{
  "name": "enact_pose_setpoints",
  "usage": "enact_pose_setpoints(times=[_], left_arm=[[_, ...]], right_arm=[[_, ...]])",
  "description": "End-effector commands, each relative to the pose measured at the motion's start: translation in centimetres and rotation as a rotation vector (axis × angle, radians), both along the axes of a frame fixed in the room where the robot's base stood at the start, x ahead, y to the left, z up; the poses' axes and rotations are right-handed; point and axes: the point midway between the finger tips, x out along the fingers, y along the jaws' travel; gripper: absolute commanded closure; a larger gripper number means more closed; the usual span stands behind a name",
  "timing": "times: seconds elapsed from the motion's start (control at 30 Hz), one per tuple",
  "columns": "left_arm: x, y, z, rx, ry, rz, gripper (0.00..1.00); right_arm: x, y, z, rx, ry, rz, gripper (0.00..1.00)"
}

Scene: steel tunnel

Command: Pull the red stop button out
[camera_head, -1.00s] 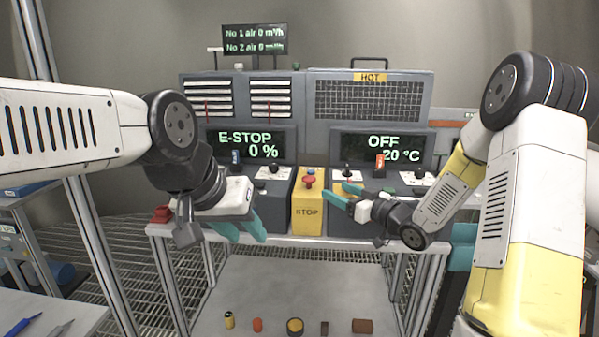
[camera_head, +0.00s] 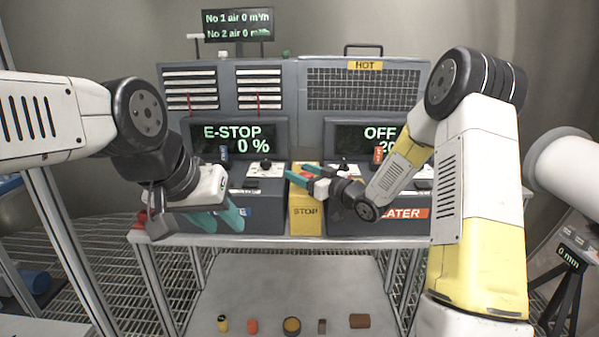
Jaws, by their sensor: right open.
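The yellow stop box (camera_head: 305,217), marked STOP, stands on the bench between the two consoles. Its red stop button (camera_head: 309,176) is mostly hidden by my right gripper, and only a bit of red shows. My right gripper (camera_head: 299,173) reaches in from the right with its teal fingers apart, one on each side of the button. I cannot tell whether they touch it. My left gripper (camera_head: 222,220) hangs in front of the left console, away from the stop box. Its teal fingers point down, and their gap is unclear.
The left display (camera_head: 236,139) reads E-STOP 0 %. The right display (camera_head: 372,135), partly behind my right arm, reads OFF. Small knobs and levers flank the stop box closely. A lower shelf (camera_head: 290,285) holds several small items. A second red object (camera_head: 142,218) sits at the bench's left end.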

Motion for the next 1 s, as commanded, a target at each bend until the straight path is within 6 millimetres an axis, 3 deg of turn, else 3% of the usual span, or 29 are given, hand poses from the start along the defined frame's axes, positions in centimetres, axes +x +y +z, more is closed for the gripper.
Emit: enact_pose_setpoints(times=[0.17, 0.43, 0.77, 1.0], left_arm=[[0.0, 0.0, 0.0, 0.0, 0.0, 0.0, 0.64], [0.0, 0.0, 0.0, 0.0, 0.0, 0.0, 0.64], [0.0, 0.0, 0.0, 0.0, 0.0, 0.0, 0.64], [0.0, 0.0, 0.0, 0.0, 0.0, 0.0, 0.64]], right_arm=[[0.98, 1.07, -0.06, 0.0, 0.001, 0.001, 0.38], [1.13, 1.15, -0.03, 0.0, 0.001, 0.0, 0.38], [1.12, 1.12, -0.02, 0.0, 0.001, -0.001, 1.0], [1.12, 1.1, 0.14, 0.0, 0.0, -0.001, 1.0]])
